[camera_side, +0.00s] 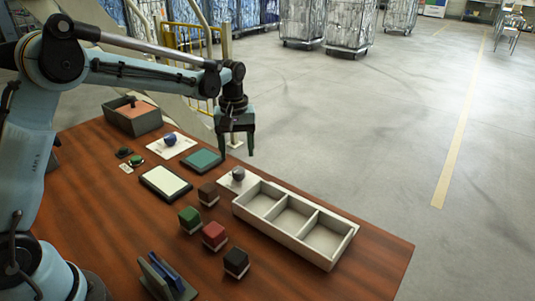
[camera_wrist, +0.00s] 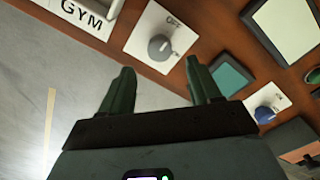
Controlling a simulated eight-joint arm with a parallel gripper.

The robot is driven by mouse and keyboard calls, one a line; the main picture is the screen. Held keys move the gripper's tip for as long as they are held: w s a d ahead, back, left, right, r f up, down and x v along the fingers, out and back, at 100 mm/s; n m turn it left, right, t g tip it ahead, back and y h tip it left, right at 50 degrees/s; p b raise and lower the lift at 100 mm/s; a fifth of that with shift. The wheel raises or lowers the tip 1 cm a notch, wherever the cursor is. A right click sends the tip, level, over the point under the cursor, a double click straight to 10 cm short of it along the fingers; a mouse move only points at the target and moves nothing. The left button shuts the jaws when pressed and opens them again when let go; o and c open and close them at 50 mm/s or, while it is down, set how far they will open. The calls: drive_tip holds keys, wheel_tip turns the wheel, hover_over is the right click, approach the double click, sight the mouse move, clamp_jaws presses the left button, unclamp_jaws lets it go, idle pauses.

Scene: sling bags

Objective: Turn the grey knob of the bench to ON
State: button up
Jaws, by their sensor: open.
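My gripper (camera_side: 237,151) is open and empty, above the bench's far edge and apart from the knob. In the wrist view its fingers (camera_wrist: 159,78) point toward the knob's plate.
A three-compartment tray (camera_side: 342,242) marked GYM is beside the knob. A blue knob (camera_side: 170,139) on another white plate, a teal pad (camera_side: 203,160) and a cream pad (camera_side: 166,182) lie nearby. Several blocks, including a red block (camera_side: 214,235), stand nearer. A grey box (camera_side: 140,122) is at the back.

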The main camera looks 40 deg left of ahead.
sight(238, 169)
wheel_tip(238, 169, down, 6)
drive_tip(key=shift+f, duration=0.1)
idle(0.4)
drive_tip(key=c, duration=1.1)
drive_tip(key=shift+o, duration=0.2)
